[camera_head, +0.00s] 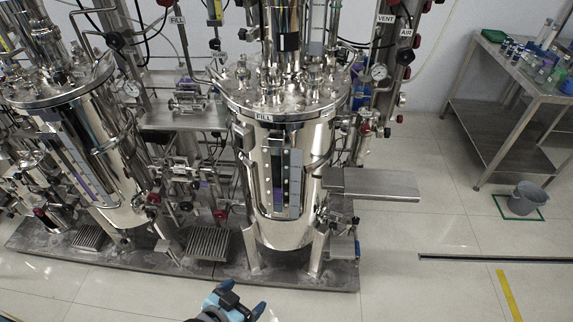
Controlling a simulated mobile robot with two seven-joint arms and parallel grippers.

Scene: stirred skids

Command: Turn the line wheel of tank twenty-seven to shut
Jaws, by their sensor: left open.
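Two polished steel tanks stand on a skid, the middle tank (270,165) and the left tank (90,140). No tank number is readable, so I cannot tell which is tank twenty-seven. Several small dark and red handwheels show on the pipework. One red wheel (220,214) is low between the tanks, another dark red wheel (40,212) is at the far left, and another (366,128) is right of the middle tank. I cannot tell which is the line wheel. My left gripper (238,302), with blue fingertips, is open and empty at the bottom edge, apart from the skid. My right gripper is out of view.
The skid base (200,268) runs along the floor. A flat metal shelf (372,184) juts out right of the middle tank. A steel table (500,75) with small items stands at the right, with a grey bucket (527,198) below. The floor (420,285) at front right is clear.

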